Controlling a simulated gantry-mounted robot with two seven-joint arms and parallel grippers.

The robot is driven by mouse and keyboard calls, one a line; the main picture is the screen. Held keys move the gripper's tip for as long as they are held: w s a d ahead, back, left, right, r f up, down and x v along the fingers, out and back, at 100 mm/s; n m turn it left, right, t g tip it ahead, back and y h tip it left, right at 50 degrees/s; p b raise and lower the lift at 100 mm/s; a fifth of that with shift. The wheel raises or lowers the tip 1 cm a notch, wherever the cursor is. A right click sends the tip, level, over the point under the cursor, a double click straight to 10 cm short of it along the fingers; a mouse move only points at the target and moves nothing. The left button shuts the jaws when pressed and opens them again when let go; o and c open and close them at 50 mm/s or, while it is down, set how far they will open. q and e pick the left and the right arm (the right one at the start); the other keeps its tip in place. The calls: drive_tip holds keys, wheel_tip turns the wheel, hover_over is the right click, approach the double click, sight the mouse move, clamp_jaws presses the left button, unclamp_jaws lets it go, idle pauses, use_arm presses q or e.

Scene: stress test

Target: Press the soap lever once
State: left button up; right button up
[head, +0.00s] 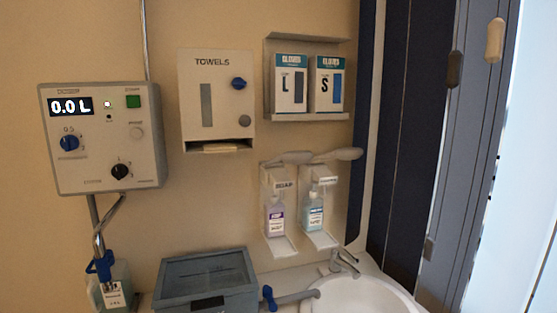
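Two wall dispensers hang side by side above the sink. The left dispenser (267,180) holds a bottle with a purple label (276,217); its small front sign is too blurred to read surely. The right dispenser (307,180) holds a bottle with a blue label (313,215). Each has a grey elbow lever on top: the left lever (290,157) and the right lever (345,154) stick out to the right. Neither of my grippers shows in the head view, and nothing touches the levers.
A white sink (350,297) with a tap (345,262) stands below. A grey lidded bin (207,283) is left of it. Above hang a towel dispenser (217,130), a glove-box holder (306,116) and a control box (102,170) reading 0.0 L. A dark door panel (415,130) bounds the right.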

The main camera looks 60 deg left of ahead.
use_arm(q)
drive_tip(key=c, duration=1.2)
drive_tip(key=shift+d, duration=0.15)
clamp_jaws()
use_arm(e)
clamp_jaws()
